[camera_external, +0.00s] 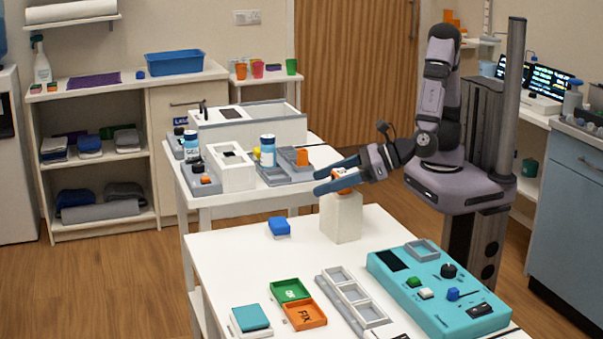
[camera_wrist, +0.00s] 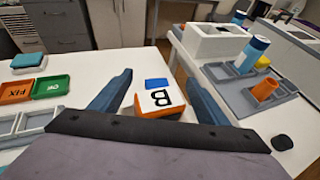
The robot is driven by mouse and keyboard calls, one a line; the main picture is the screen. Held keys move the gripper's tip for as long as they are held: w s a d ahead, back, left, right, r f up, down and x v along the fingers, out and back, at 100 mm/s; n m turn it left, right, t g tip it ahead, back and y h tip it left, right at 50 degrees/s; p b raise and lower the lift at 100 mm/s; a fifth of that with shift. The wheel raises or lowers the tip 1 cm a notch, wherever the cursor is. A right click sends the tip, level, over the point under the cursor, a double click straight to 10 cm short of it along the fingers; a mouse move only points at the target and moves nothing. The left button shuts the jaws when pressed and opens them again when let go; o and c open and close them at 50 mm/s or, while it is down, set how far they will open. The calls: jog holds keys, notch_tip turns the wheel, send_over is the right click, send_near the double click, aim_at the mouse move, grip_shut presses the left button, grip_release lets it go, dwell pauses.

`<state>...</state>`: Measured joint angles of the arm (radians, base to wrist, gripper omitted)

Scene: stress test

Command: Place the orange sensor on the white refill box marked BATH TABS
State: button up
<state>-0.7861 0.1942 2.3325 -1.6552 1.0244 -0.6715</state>
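The orange sensor (camera_wrist: 172,111) is a small block with a white top label bearing a dark mark. In the external view the orange sensor (camera_external: 348,191) is at the top of a tall plain white box (camera_external: 341,222); I cannot tell whether they touch. No BATH TABS lettering is readable on this box. My gripper (camera_external: 338,179) is directly over the box, its two blue fingers either side of the sensor. In the wrist view my gripper (camera_wrist: 157,88) is spread, with a gap left of the sensor; the right finger is close to it.
Green and orange trays (camera_external: 306,316), a grey rack (camera_external: 352,297) and a teal control panel (camera_external: 432,285) stand nearer. A second table behind holds a white box (camera_external: 232,172), bottles and grey trays.

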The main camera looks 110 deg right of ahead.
jog(key=shift+r, duration=0.1)
jog(key=shift+r, duration=0.15)
jog(key=v, duration=1.2)
jog(key=shift+p, duration=0.3)
jog(key=s+d+m+g+h+p, duration=0.25)
jog(key=d+m+g+p, duration=0.4)
jog(key=d+m, duration=0.5)
jog(key=s+d+f+m+g+y+p, duration=0.1)
jog(key=s+d+f+m+g+y, duration=0.1)
jog(key=m, duration=0.8)
jog(key=s+d+f+m+g+y+p, duration=0.2)
jog(key=s+f+m+g+y, duration=0.2)
jog(key=m, duration=0.6)
jog(key=shift+s+d+f+y, duration=0.3)
jog(key=shift+s+d+y, duration=0.05)
jog(key=shift+s+y, duration=0.45)
